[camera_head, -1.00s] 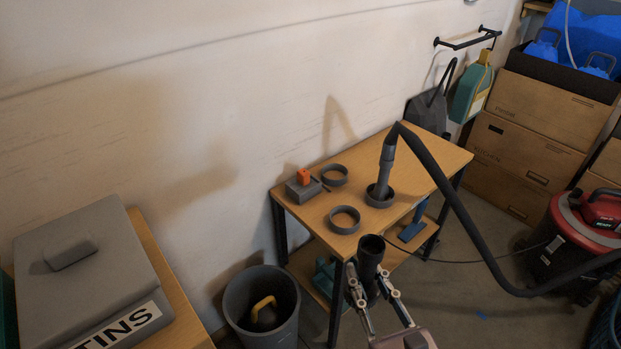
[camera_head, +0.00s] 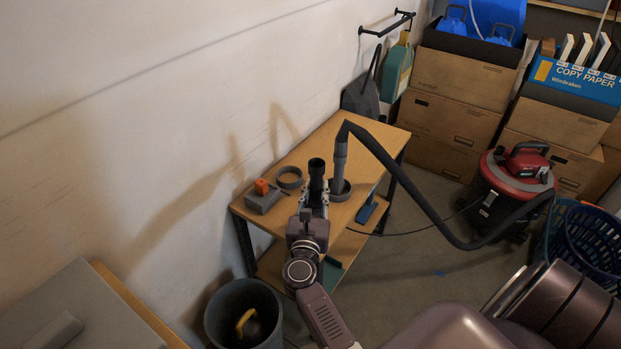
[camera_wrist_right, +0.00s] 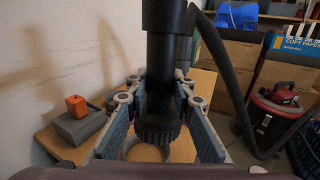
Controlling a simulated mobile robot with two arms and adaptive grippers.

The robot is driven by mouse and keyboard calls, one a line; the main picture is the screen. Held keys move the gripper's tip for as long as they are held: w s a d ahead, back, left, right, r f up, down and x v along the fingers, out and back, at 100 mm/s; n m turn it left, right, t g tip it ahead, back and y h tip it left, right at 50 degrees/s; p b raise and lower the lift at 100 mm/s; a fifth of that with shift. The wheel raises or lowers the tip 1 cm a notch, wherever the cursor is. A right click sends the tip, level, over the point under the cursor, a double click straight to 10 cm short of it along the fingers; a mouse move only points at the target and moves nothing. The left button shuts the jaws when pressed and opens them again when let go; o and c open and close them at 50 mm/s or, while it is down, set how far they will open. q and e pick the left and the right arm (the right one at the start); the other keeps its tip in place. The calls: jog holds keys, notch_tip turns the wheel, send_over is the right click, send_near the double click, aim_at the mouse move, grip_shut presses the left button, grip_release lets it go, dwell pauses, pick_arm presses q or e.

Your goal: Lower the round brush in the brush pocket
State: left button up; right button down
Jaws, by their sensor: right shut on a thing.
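The round brush (camera_head: 317,172) is a dark upright tube, held in my right gripper (camera_head: 314,208) over the front part of the wooden table. In the right wrist view the brush (camera_wrist_right: 161,60) hangs between the two finger pads of the gripper (camera_wrist_right: 160,120), its bristled end down. In the head view my gripper and the brush hide this ring. My left gripper is not in view.
A second ring (camera_head: 289,177) stands empty at the back. A third ring (camera_head: 346,195) holds the upright hose wand (camera_head: 340,160), close right of the brush. A grey block with an orange part (camera_head: 262,196) lies left. The hose (camera_head: 408,175) runs to a red vacuum (camera_head: 517,178).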

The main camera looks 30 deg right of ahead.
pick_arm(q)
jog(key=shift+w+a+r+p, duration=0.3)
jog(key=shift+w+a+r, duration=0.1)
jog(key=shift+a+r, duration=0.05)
pick_arm(e)
jog(key=shift+w+d+r+m+g+h, duration=0.15)
jog(key=shift+w+m+g+h, duration=0.15)
jog(key=shift+w, duration=0.5)
jog(key=shift+w+d+f+m+g+h, duration=0.1)
jog(key=shift+w+m+g+h, duration=0.15)
jog(key=shift+w, duration=0.5)
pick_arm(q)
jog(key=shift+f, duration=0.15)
pick_arm(e)
jog(key=shift+f+b, duration=2.4)
jog(key=shift+f, duration=0.6)
pick_arm(q)
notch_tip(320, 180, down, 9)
jog(key=b, duration=0.4)
pick_arm(e)
jog(key=shift+f, duration=1.85)
pick_arm(q)
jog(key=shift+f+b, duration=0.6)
jog(key=shift+b, duration=0.25)
pick_arm(e)
jog(key=shift+f, duration=0.65)
jog(key=c, duration=1.6)
grip_release()
